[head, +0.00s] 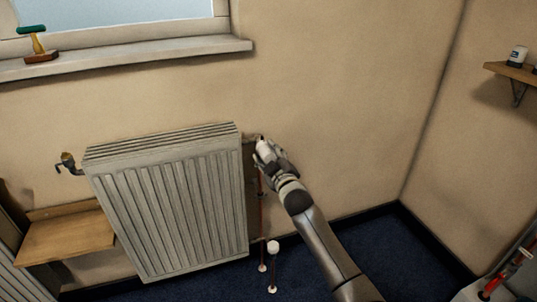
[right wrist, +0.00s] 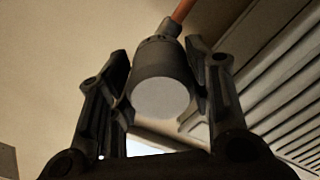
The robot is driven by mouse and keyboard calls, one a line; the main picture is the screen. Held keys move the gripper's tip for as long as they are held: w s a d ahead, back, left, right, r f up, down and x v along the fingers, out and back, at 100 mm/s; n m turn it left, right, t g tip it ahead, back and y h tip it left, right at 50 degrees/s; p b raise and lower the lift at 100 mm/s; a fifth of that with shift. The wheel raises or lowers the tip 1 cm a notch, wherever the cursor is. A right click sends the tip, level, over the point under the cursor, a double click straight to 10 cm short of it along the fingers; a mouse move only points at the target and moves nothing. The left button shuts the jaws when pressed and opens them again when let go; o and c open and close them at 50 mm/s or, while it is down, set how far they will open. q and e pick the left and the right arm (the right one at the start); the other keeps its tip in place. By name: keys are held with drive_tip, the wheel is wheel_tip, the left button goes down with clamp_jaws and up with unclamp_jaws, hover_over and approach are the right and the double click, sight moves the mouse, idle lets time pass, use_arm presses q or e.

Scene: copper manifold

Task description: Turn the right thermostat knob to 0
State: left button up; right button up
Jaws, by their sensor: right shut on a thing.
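The right thermostat knob (right wrist: 160,88) is a pale grey cylinder with a flat round end, on a fitting at the end of a copper pipe in the right wrist view. My right gripper (right wrist: 163,85) has one dark finger on each side of the knob and is shut on it. In the head view my right gripper (head: 266,152) is at the upper right end of the white radiator (head: 180,205) and largely hides the knob there. The number scale and pointer cannot be read. My left gripper is not in view.
A thin copper pipe (head: 261,215) runs down beside the radiator. A white cap (head: 273,246) stands low near the floor. A windowsill (head: 150,55) runs above.

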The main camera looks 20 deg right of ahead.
drive_tip(key=shift+f, duration=0.15)
drive_tip(key=o, duration=1)
drive_tip(key=shift+s, duration=0.1)
drive_tip(key=s, duration=1.2)
drive_tip(key=shift+d, duration=0.2)
drive_tip(key=shift+w, duration=0.1)
